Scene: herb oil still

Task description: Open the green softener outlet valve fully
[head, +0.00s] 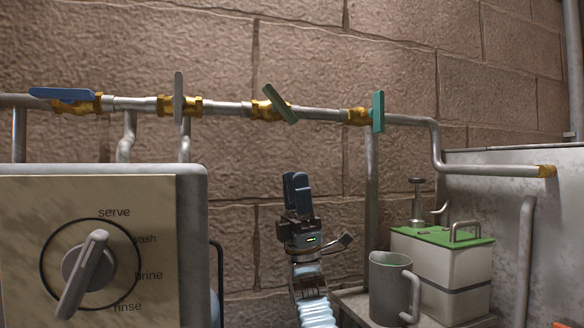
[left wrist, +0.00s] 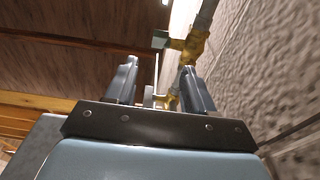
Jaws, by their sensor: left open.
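A pipe along the wall carries several brass valves. One has a dark green handle (head: 280,103) set diagonally across the pipe. Another, further right, has a brighter green handle (head: 378,112) standing upright, crosswise to the pipe. I cannot tell by label which is the softener outlet. My left gripper (head: 297,190) points up below the pipe, under and slightly right of the diagonal handle, apart from it. Its jaws are open and empty. My right gripper is out of view.
A blue handle (head: 62,94) lies along the pipe and a grey handle (head: 179,97) stands upright. A dial box (head: 190,240) fills the lower left. A metal mug (head: 385,285) and a green-lidded box (head: 455,275) stand lower right. The wall is close behind.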

